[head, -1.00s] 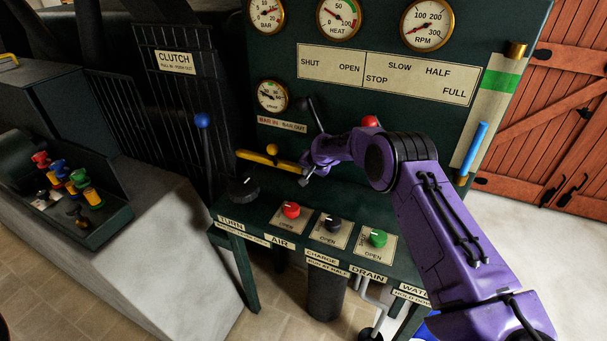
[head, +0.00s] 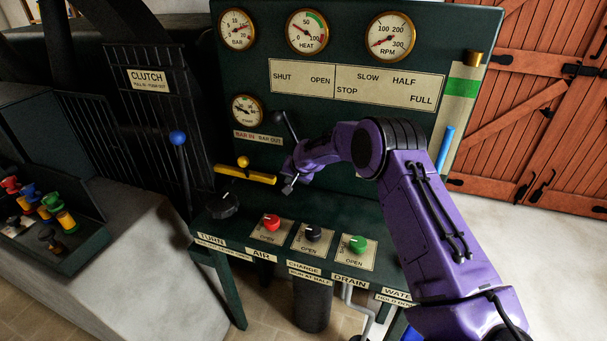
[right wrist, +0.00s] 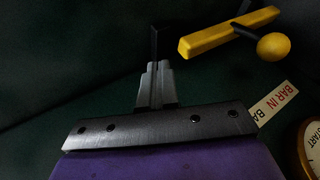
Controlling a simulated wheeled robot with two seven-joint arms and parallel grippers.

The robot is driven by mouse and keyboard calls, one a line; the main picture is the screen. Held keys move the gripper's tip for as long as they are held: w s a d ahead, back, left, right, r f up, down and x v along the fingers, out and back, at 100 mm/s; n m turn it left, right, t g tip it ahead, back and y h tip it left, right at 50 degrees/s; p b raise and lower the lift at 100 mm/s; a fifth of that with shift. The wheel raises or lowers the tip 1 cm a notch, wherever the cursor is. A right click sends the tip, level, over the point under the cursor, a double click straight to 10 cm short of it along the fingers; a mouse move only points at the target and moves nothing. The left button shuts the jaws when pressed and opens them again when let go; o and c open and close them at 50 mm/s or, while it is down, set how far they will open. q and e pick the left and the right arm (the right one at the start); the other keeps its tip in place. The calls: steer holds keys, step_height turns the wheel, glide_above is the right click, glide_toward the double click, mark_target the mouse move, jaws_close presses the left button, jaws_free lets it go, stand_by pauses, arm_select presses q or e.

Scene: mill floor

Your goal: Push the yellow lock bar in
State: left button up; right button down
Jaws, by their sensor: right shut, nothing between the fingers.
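The yellow lock bar (head: 262,178) lies level across the lower part of the dark green panel, with a yellow ball knob (head: 243,161) on it. Its right end shows in the head view. My right gripper (head: 289,188) is shut and empty, just right of that end; a small gap seems to lie between them. In the right wrist view the shut fingers (right wrist: 154,42) point up the picture, and the bar (right wrist: 215,38) is to their right, apart from them. The ball knob (right wrist: 273,47) shows there too. My left gripper is not in view.
The "BAR IN / BAR OUT" label (head: 258,138) is above the bar, under a small gauge (head: 247,111). A dark lever (head: 285,124) stands close to my right wrist. A blue-knobbed lever (head: 180,150) is at the left. A black knob (head: 222,205) is on the bench below.

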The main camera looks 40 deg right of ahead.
steer(key=v, duration=0.6)
steer(key=shift+s+r+b, duration=0.2)
steer(key=shift+s+b, duration=0.1)
steer(key=shift+s, duration=0.05)
steer(key=shift+d, duration=0.25)
